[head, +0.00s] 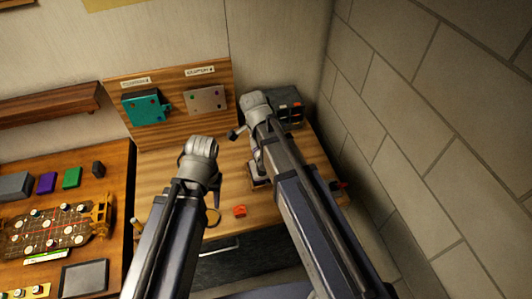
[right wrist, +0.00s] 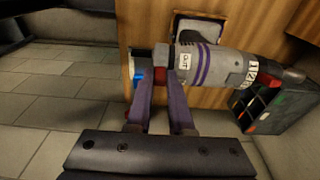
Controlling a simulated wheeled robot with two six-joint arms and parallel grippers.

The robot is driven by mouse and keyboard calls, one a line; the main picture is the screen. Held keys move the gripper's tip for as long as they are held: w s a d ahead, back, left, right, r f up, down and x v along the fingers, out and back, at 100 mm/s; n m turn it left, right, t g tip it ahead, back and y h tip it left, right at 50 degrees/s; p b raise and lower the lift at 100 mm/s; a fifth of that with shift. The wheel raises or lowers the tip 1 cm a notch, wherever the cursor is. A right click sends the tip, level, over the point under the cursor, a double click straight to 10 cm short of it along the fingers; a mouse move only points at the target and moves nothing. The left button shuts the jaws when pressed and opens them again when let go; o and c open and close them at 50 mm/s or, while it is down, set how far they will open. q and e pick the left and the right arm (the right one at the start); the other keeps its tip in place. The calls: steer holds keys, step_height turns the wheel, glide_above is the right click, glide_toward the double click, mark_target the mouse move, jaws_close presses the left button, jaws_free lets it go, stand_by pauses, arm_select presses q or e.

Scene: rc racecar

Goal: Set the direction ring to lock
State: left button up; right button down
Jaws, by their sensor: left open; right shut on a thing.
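In the head view my right arm hides most of the tool. My left gripper (head: 213,183) is open over the bench, with its fingertips partly hidden.
A dark rack (head: 285,106) stands at the bench's back right, also in the right wrist view (right wrist: 268,105). A wooden board (head: 168,97) carries a teal box and a grey plate. A red piece (head: 239,211) lies near the front edge. A brick wall closes the right side.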

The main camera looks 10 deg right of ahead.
stand_by(0.3)
steer(key=c, duration=0.8)
jaws_free()
steer(key=shift+r, duration=0.1)
step_height(320, 180, up, 8)
steer(key=a+p, duration=0.1)
steer(key=p, duration=0.6)
steer(key=shift+f+p, duration=0.25)
steer(key=shift+p, duration=0.15)
steer(key=shift+a+f, duration=0.1)
steer(key=s+a+f+n+b, duration=0.3)
steer(key=s+f+n+b, duration=0.3)
steer(key=f+n+b, duration=0.4)
steer(key=s+a+f+n+b, duration=0.3)
steer(key=s+f+n+b, duration=0.4)
steer(key=f+n+b, duration=0.4)
step_height(320, 180, down, 3)
steer(key=b, duration=0.3)
steer(key=shift+s+a+f+b, duration=0.15)
steer(key=shift+a+f+b, duration=0.05)
steer(key=shift+a+b, duration=0.1)
